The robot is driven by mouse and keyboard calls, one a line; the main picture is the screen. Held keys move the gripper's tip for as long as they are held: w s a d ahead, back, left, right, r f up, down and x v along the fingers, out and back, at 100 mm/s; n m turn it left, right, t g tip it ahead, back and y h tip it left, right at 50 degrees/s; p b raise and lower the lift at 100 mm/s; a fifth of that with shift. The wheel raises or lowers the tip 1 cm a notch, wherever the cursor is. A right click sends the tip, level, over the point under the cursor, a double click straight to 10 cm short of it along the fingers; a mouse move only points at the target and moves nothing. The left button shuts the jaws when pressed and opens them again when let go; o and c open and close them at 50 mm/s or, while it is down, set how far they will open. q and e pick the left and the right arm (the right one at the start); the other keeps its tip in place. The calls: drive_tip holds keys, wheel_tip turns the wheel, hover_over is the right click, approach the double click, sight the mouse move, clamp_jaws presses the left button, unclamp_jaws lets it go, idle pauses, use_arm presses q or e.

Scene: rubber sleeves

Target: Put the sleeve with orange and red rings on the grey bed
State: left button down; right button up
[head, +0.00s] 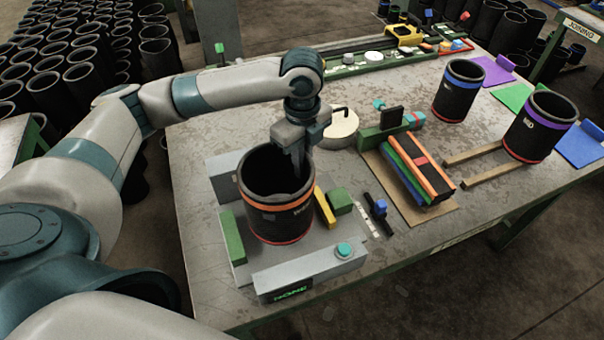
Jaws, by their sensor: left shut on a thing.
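A black sleeve with an orange ring near its top and a red ring near its base (268,205) stands upright at the grey bed (310,262). I cannot tell whether its base rests on the bed's surface. My left gripper (301,170) points down at the sleeve's far right rim and is shut on its wall. One finger is inside the sleeve's mouth; the other is partly hidden. The bed has a grey block at the back left, a green block (233,238) at the left, a yellow and green clamp (330,205) at the right and a front bar with a teal button. My right gripper is not in view.
Black sleeves with a blue ring (456,92) and a purple ring (538,127) stand at the right. A stack of coloured strips (418,168) and a round pale tin (340,128) lie right of the bed. The table's front left is clear.

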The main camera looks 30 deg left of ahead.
use_arm(q)
drive_tip(key=shift+f+p, duration=0.6)
drive_tip(key=shift+f, duration=1.4)
drive_tip(key=c, duration=1.9)
unclamp_jaws()
wheel_tip(320, 180, up, 11)
drive_tip(key=b, duration=0.2)
drive_tip(key=shift+b, duration=0.35)
drive_tip(key=shift+r, duration=0.6)
